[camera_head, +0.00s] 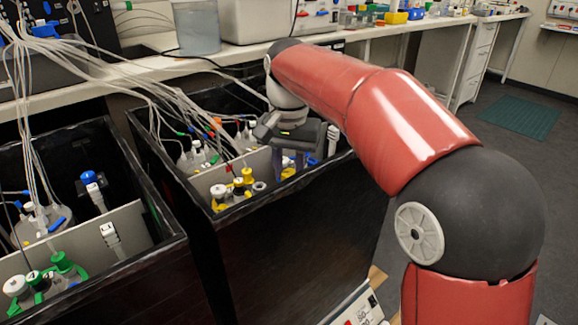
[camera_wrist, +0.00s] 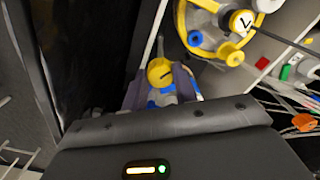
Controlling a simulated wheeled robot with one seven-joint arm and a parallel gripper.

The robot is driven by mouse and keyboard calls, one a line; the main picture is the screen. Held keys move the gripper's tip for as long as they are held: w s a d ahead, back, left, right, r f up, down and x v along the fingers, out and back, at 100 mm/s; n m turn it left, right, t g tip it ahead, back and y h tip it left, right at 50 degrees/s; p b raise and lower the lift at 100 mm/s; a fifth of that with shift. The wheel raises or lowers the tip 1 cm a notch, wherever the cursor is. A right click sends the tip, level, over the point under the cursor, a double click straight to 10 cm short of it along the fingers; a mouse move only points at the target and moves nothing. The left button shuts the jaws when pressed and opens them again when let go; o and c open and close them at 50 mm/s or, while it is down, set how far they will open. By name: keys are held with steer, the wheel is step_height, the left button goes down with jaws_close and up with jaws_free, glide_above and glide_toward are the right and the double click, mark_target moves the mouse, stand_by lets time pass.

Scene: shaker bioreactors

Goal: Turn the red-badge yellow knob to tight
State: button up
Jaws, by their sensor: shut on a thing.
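A yellow knob (camera_wrist: 160,70) with a dark line on its top sits between the fingers of my gripper (camera_wrist: 163,88) in the wrist view. The fingers are shut on it, one on each side. Blue and white parts show just below the knob. In the head view my gripper (camera_head: 290,162) points down into the right-hand black box, right of a cluster with another yellow knob (camera_head: 239,186). I cannot make out a red badge on the held knob.
A yellow-rimmed vessel top (camera_wrist: 205,35) with a white cap lies beside the gripper in the wrist view. The black box wall (camera_head: 290,225) stands close in front of the gripper. Many tubes (camera_head: 150,90) run into the boxes at left. A second black box (camera_head: 165,255) is at left.

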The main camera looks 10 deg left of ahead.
stand_by(0.4)
steer(key=o, duration=1)
steer(key=shift+c, duration=0.2)
step_height(320, 180, up, 8)
steer(key=shift+f, duration=0.1)
